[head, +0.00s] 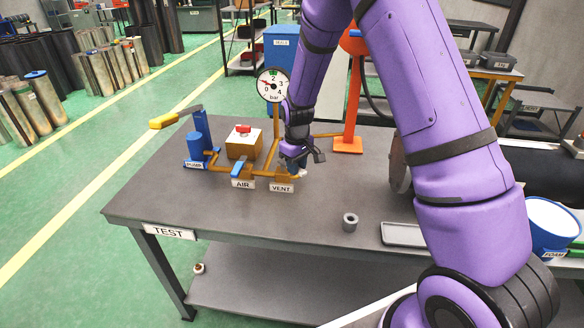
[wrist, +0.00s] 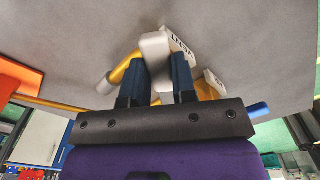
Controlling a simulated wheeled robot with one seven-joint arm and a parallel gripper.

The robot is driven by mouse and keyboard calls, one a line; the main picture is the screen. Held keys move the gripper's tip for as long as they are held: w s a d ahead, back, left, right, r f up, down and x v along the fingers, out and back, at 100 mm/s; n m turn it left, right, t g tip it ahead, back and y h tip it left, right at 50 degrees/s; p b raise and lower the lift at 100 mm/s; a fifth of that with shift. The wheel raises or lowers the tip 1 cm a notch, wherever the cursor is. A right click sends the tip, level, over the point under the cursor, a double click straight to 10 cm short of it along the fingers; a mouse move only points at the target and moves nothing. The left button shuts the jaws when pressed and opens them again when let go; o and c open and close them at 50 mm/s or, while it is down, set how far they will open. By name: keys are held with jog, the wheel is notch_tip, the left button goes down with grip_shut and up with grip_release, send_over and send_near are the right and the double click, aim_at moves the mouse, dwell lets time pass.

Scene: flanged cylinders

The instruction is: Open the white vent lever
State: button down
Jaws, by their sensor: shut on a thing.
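The white vent lever (wrist: 157,46) sits between the two dark blue fingers of my gripper (wrist: 158,82) in the wrist view, and the gripper is shut on it. In the head view my gripper (head: 296,160) is at the brass pipework just above the VENT label (head: 281,188). Only a small white bit of the lever (head: 302,173) shows there, beside the fingers; the rest is hidden. The brass pipe (wrist: 131,68) runs behind the lever to a pale end piece (wrist: 106,86). How far the lever is turned is hard to tell.
A blue AIR lever (head: 238,169) is just left of the vent. A pressure gauge (head: 272,85) stands above, a blue pump (head: 198,144) left, an orange stand (head: 348,144) right. A grey ring (head: 350,220) and a tray (head: 403,234) lie nearer. The table's front left is clear.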

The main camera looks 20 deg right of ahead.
jog(key=shift+w+d+n, duration=0.4)
jog(key=shift+d+n, duration=0.05)
jog(key=shift+n, duration=0.7)
jog(key=shift+w+d+n, duration=0.45)
jog(key=shift+n, duration=0.75)
jog(key=shift+w+d+n, duration=0.4)
jog(key=shift+d+n, duration=0.05)
jog(key=shift+n, duration=0.7)
jog(key=c, duration=0.9)
grip_release()
notch_tip(320, 180, up, 11)
jog(key=shift+f, duration=0.1)
